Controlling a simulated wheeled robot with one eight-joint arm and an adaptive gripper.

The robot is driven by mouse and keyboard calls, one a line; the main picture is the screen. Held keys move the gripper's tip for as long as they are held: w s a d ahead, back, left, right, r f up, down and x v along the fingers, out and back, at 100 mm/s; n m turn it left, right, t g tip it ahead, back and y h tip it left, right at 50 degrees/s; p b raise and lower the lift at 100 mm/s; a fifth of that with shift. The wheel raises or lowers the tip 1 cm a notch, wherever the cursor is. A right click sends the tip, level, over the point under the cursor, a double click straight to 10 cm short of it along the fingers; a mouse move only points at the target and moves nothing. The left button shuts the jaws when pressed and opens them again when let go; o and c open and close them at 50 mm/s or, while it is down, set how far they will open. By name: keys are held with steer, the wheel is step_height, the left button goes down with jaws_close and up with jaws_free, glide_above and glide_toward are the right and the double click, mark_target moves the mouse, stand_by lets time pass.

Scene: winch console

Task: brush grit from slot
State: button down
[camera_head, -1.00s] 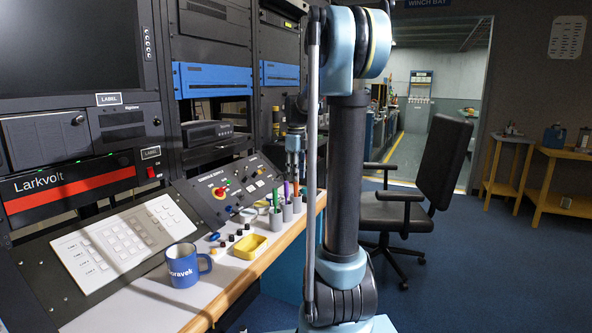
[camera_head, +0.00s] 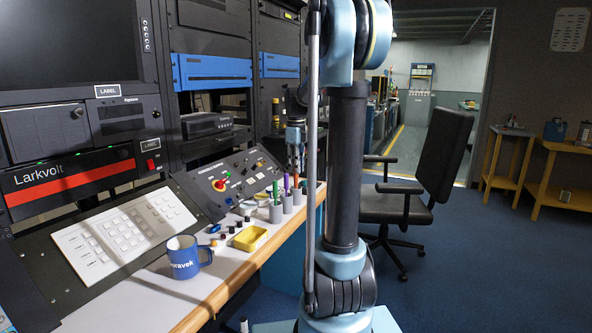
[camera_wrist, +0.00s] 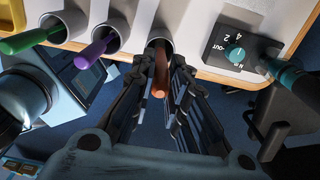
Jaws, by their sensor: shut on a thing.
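Three grey cups stand in a row on the console's white ledge. They hold a green handle (camera_head: 275,190), a purple handle (camera_head: 287,183) and an orange-brown handle (camera_wrist: 160,72). My gripper (camera_wrist: 160,92) is shut on the orange-brown handle. The lower part of that handle is inside its grey cup (camera_wrist: 159,42), so what tool it is cannot be seen. In the head view my gripper (camera_head: 296,168) points down above this rightmost cup. A dark sloping control panel (camera_head: 232,182) with a red button lies left of the cups. I cannot make out the slot or any grit.
A blue mug (camera_head: 186,258), a yellow tray (camera_head: 250,238) and several small dark knobs lie on the ledge (camera_head: 200,290). A dark switch box (camera_wrist: 238,52) is close to the right of the held handle in the wrist view. An office chair (camera_head: 430,180) stands behind my arm.

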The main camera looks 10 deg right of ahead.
steer(key=shift+r, duration=4.7)
